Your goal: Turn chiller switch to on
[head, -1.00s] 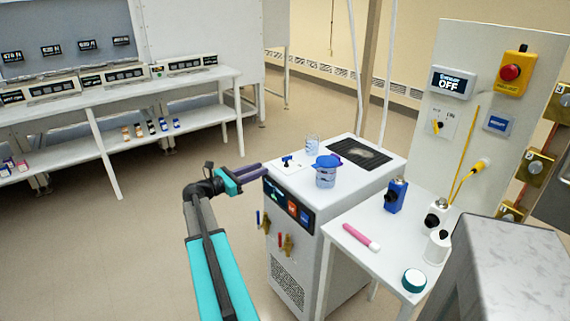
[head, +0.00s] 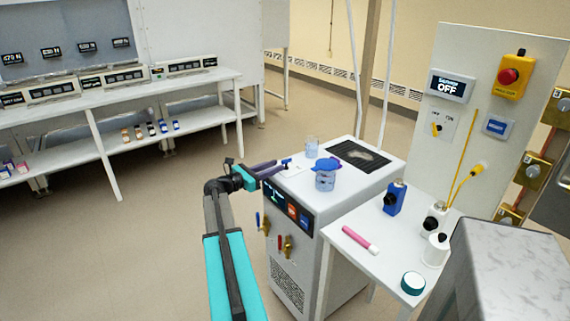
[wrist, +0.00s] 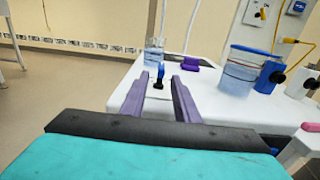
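A small blue lever switch (head: 286,163) stands on a white plate on top of the white chiller cabinet (head: 345,215). It also shows in the wrist view (wrist: 160,74), upright, just beyond and between my fingertips. My gripper (head: 275,167) has two purple fingers, which are apart with nothing held. It is at the cabinet's top left edge, close to the lever. In the wrist view my gripper (wrist: 160,78) is lined up with the lever; I cannot tell whether it touches. A wall display (head: 451,86) reads OFF; its small upper line is unclear.
A purple block (wrist: 193,62) lies right of the lever. A side table (head: 374,266) holds bottles and a pink tool. The floor to the left is clear.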

